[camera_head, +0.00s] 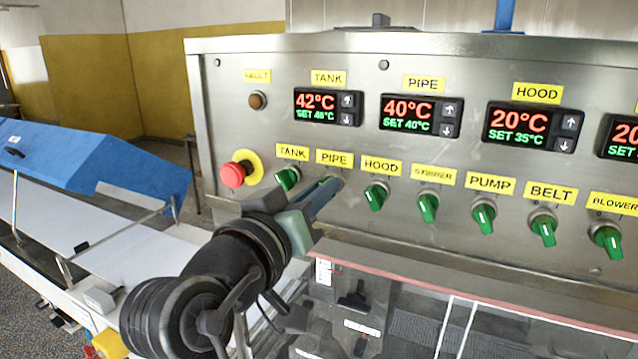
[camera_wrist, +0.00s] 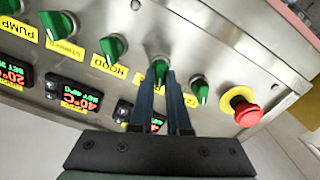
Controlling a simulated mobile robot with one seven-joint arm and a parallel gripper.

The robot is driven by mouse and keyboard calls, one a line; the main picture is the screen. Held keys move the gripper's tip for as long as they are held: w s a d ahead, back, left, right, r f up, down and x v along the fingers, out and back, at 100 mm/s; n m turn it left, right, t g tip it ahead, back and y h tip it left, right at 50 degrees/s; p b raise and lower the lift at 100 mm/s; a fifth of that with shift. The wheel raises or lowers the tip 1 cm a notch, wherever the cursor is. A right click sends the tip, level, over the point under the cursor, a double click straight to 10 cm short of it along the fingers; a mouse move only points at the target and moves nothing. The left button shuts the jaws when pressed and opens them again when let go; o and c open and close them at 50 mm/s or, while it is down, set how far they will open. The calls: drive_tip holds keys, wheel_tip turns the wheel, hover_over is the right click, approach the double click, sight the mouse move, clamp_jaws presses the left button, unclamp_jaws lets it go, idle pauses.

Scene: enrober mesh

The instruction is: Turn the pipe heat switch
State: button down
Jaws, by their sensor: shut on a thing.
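The pipe heat switch is a green knob in the row on the steel panel, under the yellow PIPE label (camera_head: 335,157). In the head view my fingers cover nearly all of it. My gripper (camera_head: 334,185) comes from the lower left, its fingertips at the panel. In the wrist view, which is upside down, the green pipe switch (camera_wrist: 160,69) shows between the tips of my gripper (camera_wrist: 161,76). The two fingers are shut on it. The knob's exact angle is hard to tell. The PIPE display (camera_head: 421,115) reads 40°C, SET 40°C.
The green TANK switch (camera_head: 287,178) is close on the left and the HOOD switch (camera_head: 376,196) close on the right. A red emergency stop (camera_head: 233,174) sits left of TANK. Clear covers (camera_head: 400,310) lie below the panel. A white conveyor (camera_head: 110,235) is at left.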

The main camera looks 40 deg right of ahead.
drive_tip(key=shift+n+p, duration=0.3)
drive_tip(key=shift+n, duration=0.5)
drive_tip(key=c, duration=0.9)
unclamp_jaws()
drive_tip(key=b+v, duration=0.5)
drive_tip(key=v, duration=0.8)
drive_tip(key=shift+b, duration=0.35)
